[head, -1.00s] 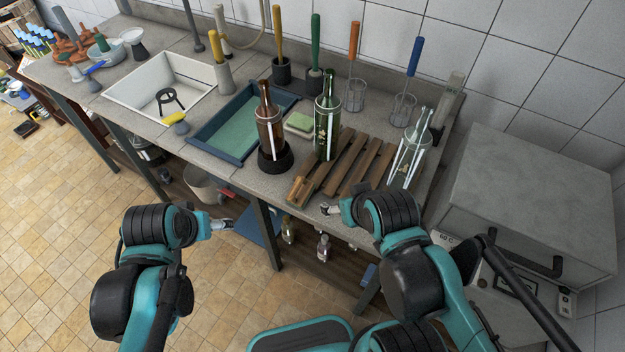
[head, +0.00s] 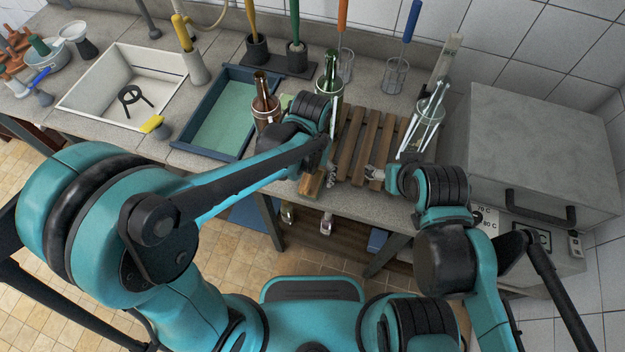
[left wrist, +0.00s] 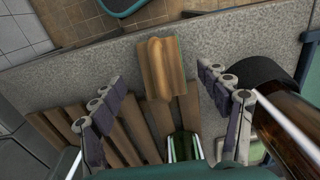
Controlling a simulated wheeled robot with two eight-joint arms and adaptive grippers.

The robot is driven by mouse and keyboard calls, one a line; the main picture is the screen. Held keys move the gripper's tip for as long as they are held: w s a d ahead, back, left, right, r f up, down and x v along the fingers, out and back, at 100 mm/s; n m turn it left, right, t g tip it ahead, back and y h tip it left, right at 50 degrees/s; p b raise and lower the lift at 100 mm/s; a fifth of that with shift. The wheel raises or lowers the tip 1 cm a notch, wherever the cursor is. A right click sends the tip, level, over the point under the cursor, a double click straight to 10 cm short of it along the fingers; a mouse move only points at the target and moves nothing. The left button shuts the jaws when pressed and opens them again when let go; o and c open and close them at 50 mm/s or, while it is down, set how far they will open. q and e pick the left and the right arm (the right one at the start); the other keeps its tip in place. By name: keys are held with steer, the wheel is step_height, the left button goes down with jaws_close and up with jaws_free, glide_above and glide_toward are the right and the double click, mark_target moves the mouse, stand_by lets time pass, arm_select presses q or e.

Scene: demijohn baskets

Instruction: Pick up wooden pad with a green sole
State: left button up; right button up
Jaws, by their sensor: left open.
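In the left wrist view the left gripper's (left wrist: 158,78) fingers stand apart, one on each side of the pad, with nothing held. My right gripper (head: 376,177) is low by the rack's front; its opening is unclear.
A green bottle (head: 329,75) and a brown bottle (head: 264,104) stand close behind my left gripper. The slatted rack (head: 372,135) lies to the right, with a clear bottle (head: 428,112) beyond. A blue tray (head: 196,135) and sink (head: 92,87) are left.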

mark_target(311, 181)
arm_select(q)
step_height(311, 181, down, 4)
steer(key=shift+f+b, duration=0.2)
steer(key=shift+b, duration=0.6)
steer(key=shift+a+r, duration=0.1)
steer(key=c, duration=1.4)
steer(key=shift+r, duration=0.1)
